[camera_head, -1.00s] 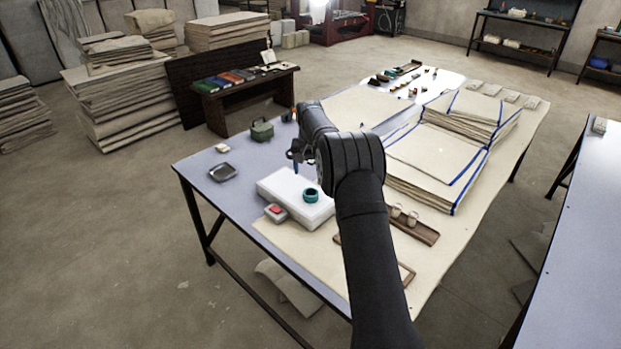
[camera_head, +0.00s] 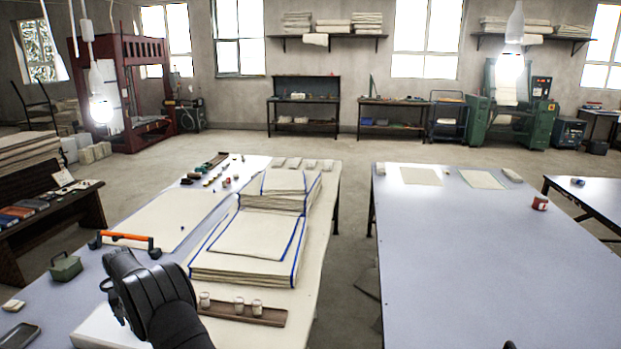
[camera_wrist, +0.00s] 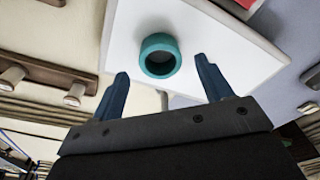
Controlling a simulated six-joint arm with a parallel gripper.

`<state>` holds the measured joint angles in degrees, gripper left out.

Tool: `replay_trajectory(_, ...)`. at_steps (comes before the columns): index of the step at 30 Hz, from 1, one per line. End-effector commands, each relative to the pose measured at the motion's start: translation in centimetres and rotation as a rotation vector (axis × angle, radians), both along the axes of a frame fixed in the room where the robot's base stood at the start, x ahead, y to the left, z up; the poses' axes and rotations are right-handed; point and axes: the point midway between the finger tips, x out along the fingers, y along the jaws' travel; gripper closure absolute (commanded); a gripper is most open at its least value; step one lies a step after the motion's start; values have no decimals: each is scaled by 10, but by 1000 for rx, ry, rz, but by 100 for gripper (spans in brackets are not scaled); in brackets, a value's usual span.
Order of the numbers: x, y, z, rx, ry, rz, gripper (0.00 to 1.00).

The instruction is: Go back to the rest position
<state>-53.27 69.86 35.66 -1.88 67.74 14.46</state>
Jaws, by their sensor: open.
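My gripper (camera_wrist: 165,82) is open and empty in the wrist view, with its two blue fingers apart. A teal ring (camera_wrist: 147,44) shows between and beyond the fingertips, not gripped. It lies on a white box (camera_wrist: 220,45). In the head view my dark wrist covers the ring, and only part of the white box (camera_head: 95,330) shows at the lower edge. The fingers are hard to make out there. Stacked cream cloths with blue edges (camera_head: 245,249) lie right of my arm.
A wooden tray with small jars (camera_head: 268,316) lies right of my wrist. A green box (camera_head: 65,266) and an orange-and-black handle (camera_head: 125,237) lie to the left and behind. A second table (camera_head: 470,240) stands right across a gap.

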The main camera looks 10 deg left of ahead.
Motion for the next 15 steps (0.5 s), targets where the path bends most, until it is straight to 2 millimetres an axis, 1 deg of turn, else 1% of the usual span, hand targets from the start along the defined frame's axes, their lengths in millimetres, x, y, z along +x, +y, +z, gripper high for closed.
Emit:
replay_trajectory(1, 1, 0, -12, -3, 2, 0, 28)
replay_trajectory(6, 4, 2, -44, -2, 1, 0, 28)
replay_trajectory(9, 4, 4, -22, 4, -3, 0, 28)
replay_trajectory(15, 4, 3, -4, 1, -2, 0, 28)
